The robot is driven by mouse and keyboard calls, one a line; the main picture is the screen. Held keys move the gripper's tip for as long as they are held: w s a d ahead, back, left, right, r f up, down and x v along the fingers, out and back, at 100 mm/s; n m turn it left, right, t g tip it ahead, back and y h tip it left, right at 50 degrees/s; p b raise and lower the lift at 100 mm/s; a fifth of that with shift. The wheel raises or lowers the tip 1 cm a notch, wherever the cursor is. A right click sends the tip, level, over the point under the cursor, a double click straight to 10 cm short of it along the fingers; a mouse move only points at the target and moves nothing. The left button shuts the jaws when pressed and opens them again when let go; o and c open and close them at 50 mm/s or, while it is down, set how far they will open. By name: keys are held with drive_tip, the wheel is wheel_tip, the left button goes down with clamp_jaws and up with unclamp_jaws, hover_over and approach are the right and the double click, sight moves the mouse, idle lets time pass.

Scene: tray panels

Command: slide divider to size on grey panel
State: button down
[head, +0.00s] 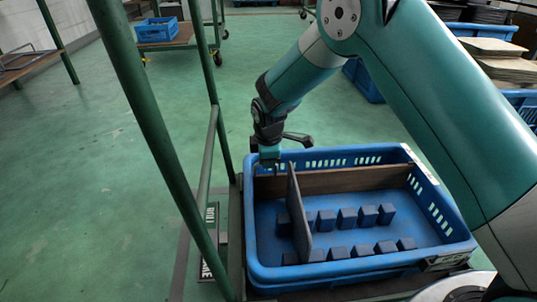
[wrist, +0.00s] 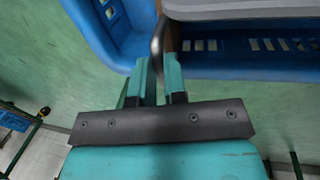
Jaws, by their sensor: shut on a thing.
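The divider (head: 300,217) is a thin dark grey panel standing upright in the blue crate (head: 462,248), nearer its left end and running from front to back. My gripper (head: 268,158) is at the far end of the divider, by the crate's back left corner. In the wrist view my gripper (wrist: 160,88) has its two fingers close together, with the divider's rounded grey edge (wrist: 158,42) between them. The exact contact is partly hidden.
Several dark blocks (head: 347,218) stand in two rows on the crate floor right of the divider, and a few lie left of it. A brown board (head: 350,180) lines the back. A green post (head: 160,130) rises left of the crate.

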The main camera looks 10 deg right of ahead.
drive_tip(key=c, duration=1.2)
unclamp_jaws()
drive_tip(key=shift+o, duration=0.2)
drive_tip(key=s+r+p, duration=0.3)
drive_tip(key=r+p, duration=0.6)
drive_tip(key=r, duration=0.8)
drive_tip(key=shift+s+a, duration=0.15)
drive_tip(key=shift+a, duration=0.1)
drive_tip(key=s+d+r+m+y+p, duration=0.1)
drive_tip(key=s+r+m+y+p, duration=0.2)
drive_tip(key=s+r, duration=0.9)
drive_tip(key=s+d+r+m+g+y+p, duration=0.1)
drive_tip(key=s+r+m, duration=0.15)
drive_tip(key=s, duration=0.35)
drive_tip(key=s+r+m+p, duration=0.2)
drive_tip(key=s+r, duration=0.2)
drive_tip(key=s, duration=0.3)
drive_tip(key=s+d+r+m+g+y+p, duration=0.1)
drive_tip(key=s+r+m, duration=0.15)
drive_tip(key=s, duration=0.35)
wheel_tip(320, 180, up, 38)
drive_tip(key=p, duration=3.7)
drive_tip(key=shift+w+a+p, duration=0.15)
drive_tip(key=shift+a+p, duration=0.05)
drive_tip(key=shift+p, duration=0.1)
